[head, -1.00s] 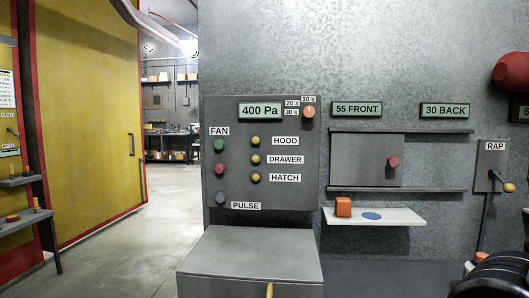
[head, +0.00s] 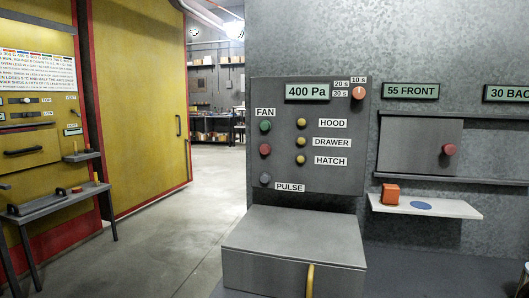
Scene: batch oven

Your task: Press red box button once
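A grey control panel (head: 340,180) is on the metal wall in the middle of the head view. A red round button (head: 265,149) sits on its left side, below a green button (head: 265,126) under the label FAN. A grey button (head: 265,180) beside the label PULSE is lower down. A small orange-red box (head: 390,194) stands on a white shelf (head: 455,209) to the right, beside a blue disc (head: 421,205). A red knob (head: 449,150) is on the sliding plate above. I do not see my gripper.
A grey lidded box (head: 290,240) with a yellow handle juts out below the panel. At left are a yellow oven front (head: 30,120) and a small dark bench (head: 50,206). Open concrete floor (head: 180,235) lies between them and the panel.

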